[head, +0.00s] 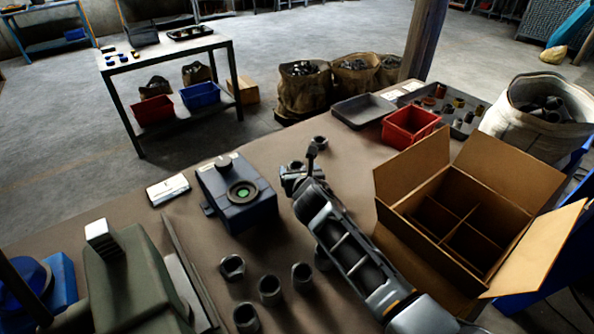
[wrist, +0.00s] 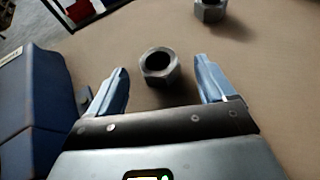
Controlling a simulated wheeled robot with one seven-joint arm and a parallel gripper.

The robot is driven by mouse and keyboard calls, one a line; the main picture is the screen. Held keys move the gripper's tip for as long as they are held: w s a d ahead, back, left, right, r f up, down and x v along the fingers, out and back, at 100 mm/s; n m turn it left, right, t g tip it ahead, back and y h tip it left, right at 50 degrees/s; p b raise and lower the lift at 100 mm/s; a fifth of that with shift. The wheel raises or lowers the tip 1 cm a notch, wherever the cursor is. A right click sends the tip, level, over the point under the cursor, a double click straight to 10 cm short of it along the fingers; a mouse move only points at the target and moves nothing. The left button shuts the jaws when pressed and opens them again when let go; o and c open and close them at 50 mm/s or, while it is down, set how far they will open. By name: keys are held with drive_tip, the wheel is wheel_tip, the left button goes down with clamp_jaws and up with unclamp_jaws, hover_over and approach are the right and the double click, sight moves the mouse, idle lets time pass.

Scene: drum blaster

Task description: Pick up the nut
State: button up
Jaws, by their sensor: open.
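A grey hexagonal nut with a round hole (wrist: 159,67) lies on the brown table top, between and slightly beyond my fingertips in the wrist view. My gripper (wrist: 163,76) is open and empty, with one blue-grey finger on each side of the nut; I cannot tell its height above the table. In the head view my gripper (head: 302,172) reaches away over the table, partly hiding a nut (head: 296,165). A second nut (head: 320,142) lies farther back; it also shows at the top of the wrist view (wrist: 210,10).
A blue device with a green disc (head: 243,195) stands just left of my gripper. Several nuts (head: 270,289) stand nearer the front. An open divided cardboard box (head: 415,240) is at right, with a red bin (head: 411,125) behind. The table behind the far nut is mostly clear.

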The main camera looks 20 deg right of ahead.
sight(292, 166)
drive_tip(key=shift+b+x, duration=0.3)
drive_tip(key=shift+x, duration=0.95)
drive_tip(key=shift+a, duration=0.1)
drive_tip(key=shift+c, duration=0.2)
drive_tip(key=c, duration=1.2)
drive_tip(key=shift+r, duration=0.1)
drive_tip(key=shift+c, duration=0.2)
